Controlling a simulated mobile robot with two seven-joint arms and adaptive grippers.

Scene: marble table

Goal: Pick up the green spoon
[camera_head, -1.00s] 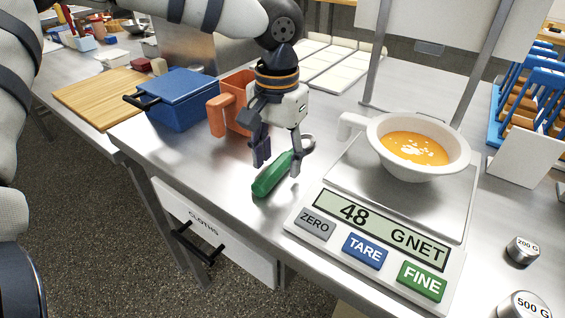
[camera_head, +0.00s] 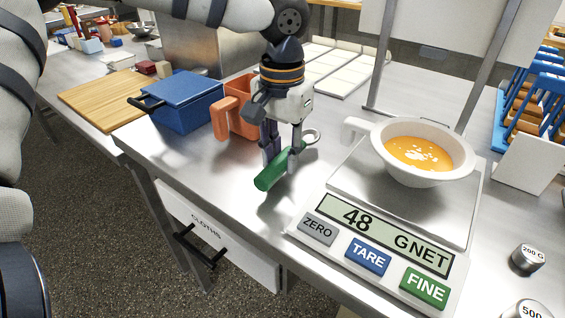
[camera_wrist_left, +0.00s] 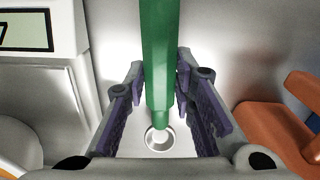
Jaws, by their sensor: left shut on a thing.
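The green spoon (camera_head: 271,173) has a thick green handle and a small round metal end. It lies on the metal table between the orange mug and the scale, close to the front edge. My left gripper (camera_head: 280,160) is over it with its fingers pointing down, shut on the handle near the metal end. In the left wrist view the spoon's green handle (camera_wrist_left: 158,60) runs between the two purple-padded fingers of the gripper (camera_wrist_left: 160,92), and the metal end shows below it. I cannot tell whether the spoon is clear of the table. My right gripper is not in view.
A scale (camera_head: 345,232) reading 48 carries a white bowl (camera_head: 468,160) of orange soup at the right. An orange mug (camera_head: 228,118) and a blue lidded box (camera_head: 186,100) stand at the left. Metal weights (camera_head: 528,260) are at the lower right. A drawer (camera_head: 215,235) is below the edge.

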